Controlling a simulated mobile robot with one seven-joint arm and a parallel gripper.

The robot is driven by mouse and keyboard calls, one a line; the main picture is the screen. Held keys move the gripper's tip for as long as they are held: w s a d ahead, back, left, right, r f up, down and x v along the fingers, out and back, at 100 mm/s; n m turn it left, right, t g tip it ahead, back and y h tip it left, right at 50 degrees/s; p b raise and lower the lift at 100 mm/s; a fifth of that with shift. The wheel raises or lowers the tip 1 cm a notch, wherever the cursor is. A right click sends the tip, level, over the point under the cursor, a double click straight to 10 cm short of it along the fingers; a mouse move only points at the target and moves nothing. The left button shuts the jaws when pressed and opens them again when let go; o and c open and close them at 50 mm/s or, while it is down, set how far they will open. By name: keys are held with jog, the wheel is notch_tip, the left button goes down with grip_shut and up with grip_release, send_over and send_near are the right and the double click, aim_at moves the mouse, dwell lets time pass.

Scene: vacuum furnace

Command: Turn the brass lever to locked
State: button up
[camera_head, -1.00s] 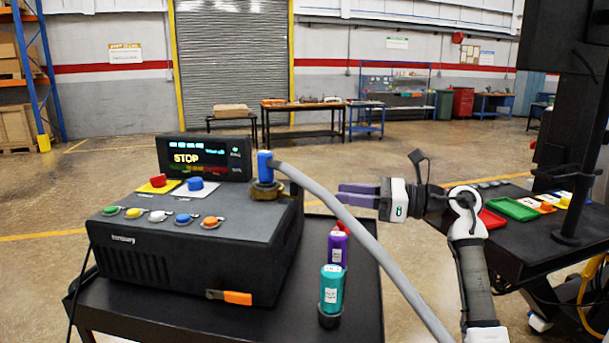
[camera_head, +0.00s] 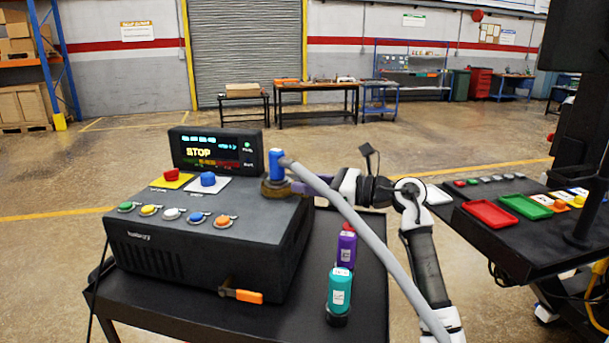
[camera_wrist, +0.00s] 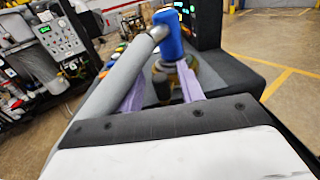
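The black furnace box (camera_head: 200,255) carries a brass collar (camera_head: 275,188) at its top right corner, under an upright blue connector (camera_head: 276,163). No separate lever arm on the collar is clear. My gripper (camera_head: 297,187) reaches in from the right at collar height, its purple fingers partly hidden by the grey hose. In the wrist view the fingers (camera_wrist: 162,80) are spread, with the connector (camera_wrist: 168,35) and brass part (camera_wrist: 189,78) between or just beyond the tips; contact cannot be told. An orange-handled lever (camera_head: 247,296) sits low on the box front.
A thick grey hose (camera_head: 352,224) runs from the connector across my gripper and arm. Purple (camera_head: 346,245) and teal (camera_head: 339,290) bottles stand on the cart right of the box. The display (camera_head: 216,151) reads STOP. A side bench holds red (camera_head: 490,214) and green (camera_head: 525,206) trays.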

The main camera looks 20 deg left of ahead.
jog(key=shift+a, duration=0.55)
grip_shut()
